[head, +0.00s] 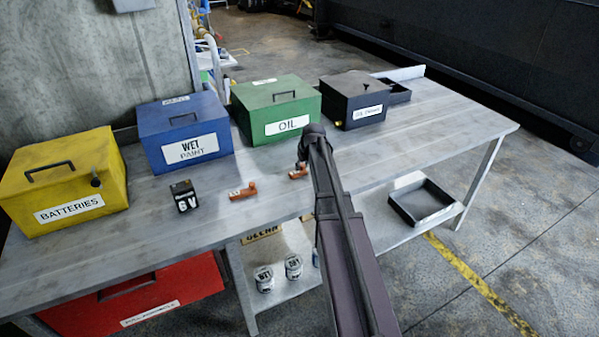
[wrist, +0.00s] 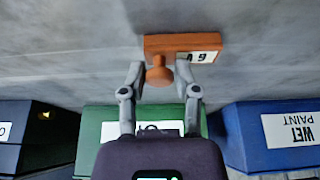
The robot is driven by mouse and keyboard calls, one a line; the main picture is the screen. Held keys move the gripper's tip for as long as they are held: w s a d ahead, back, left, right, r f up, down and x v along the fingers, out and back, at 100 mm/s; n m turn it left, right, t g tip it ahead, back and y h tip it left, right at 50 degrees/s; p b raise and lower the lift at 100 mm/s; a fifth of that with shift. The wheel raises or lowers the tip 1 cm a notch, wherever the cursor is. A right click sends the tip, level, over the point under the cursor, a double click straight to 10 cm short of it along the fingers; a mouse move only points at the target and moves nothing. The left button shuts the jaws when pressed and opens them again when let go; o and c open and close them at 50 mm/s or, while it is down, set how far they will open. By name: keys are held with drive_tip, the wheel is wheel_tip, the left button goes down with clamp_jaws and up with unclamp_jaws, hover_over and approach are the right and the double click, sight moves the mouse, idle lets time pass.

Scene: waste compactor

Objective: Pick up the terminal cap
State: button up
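Two orange caps lie on the grey workbench (head: 400,135). One orange cap (head: 243,192) lies beside a black 6 V battery (head: 185,197). The other orange cap (head: 298,172) lies farther right, beside the end of my arm, which partly hides it. In the wrist view, one orange cap (wrist: 160,45) with a round knob and a white number label lies just beyond my gripper (wrist: 160,76). My gripper is open, with one finger on each side of the knob and small gaps visible. In the head view my fingers are mostly hidden by my arm.
Yellow BATTERIES (head: 62,180), blue WET PAINT (head: 185,130), green OIL (head: 276,108) and black (head: 353,100) boxes line the back of the bench. Below are a red box (head: 140,300), small cans (head: 293,267) and a black tray (head: 421,203).

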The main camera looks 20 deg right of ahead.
clamp_jaws()
drive_tip(key=shift+r, duration=0.25)
wheel_tip(320, 180, up, 4)
drive_tip(key=p, duration=0.4)
drive_tip(key=shift+f, duration=0.25)
drive_tip(key=s+a, duration=0.1)
drive_tip(key=s, duration=0.4)
drive_tip(key=s+a, duration=0.2)
drive_tip(key=s, duration=0.3)
drive_tip(key=s+a+r+p, duration=0.1)
drive_tip(key=s, duration=0.4)
drive_tip(key=shift+s+a, duration=0.1)
drive_tip(key=shift+a, duration=0.2)
drive_tip(key=shift+s+d, duration=0.1)
